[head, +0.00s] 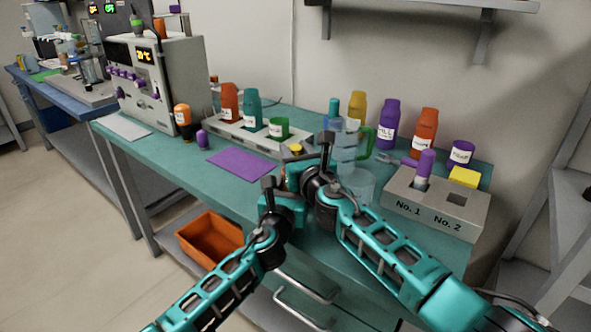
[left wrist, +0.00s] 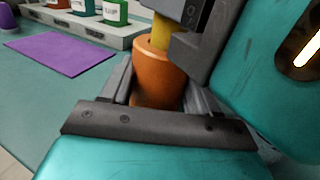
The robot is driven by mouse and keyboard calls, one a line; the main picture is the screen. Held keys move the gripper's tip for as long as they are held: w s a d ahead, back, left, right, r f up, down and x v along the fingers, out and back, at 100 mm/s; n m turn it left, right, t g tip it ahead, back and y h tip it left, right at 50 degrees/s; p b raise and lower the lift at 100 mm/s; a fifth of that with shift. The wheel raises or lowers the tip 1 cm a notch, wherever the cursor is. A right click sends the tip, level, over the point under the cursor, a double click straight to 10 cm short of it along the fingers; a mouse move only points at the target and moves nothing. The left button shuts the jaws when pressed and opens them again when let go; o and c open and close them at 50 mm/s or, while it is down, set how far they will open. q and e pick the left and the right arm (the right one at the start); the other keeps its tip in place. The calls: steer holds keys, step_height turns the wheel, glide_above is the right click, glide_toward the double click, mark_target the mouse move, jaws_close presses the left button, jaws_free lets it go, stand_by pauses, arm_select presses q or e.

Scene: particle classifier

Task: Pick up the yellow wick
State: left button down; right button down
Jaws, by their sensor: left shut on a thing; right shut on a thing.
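My left gripper (left wrist: 157,95) is shut on an orange round body (left wrist: 158,72), seen close up in the left wrist view. The yellow wick (left wrist: 161,36) stands in the opening at the top of that body. My right gripper (head: 299,168) is shut on the yellow wick just above the orange body; its dark fingers show at the top of the left wrist view. In the head view the yellow top (head: 295,149) shows between my grippers, and most of the orange body is hidden by them. I cannot tell how deep the wick sits in the body.
A purple mat (head: 243,167) lies on the teal bench left of my grippers. A glass beaker (head: 357,187) stands close on the right, with the No. 1 and No. 2 rack (head: 425,212) beyond. A bottle rack (head: 230,139) is behind. An orange bin (head: 209,238) is below.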

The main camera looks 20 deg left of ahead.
steer(key=shift+r, duration=0.15)
step_height(320, 180, up, 10)
steer(key=shift+f, duration=0.1)
stand_by(0.5)
arm_select(q)
steer(key=shift+c, duration=0.9)
jaws_free()
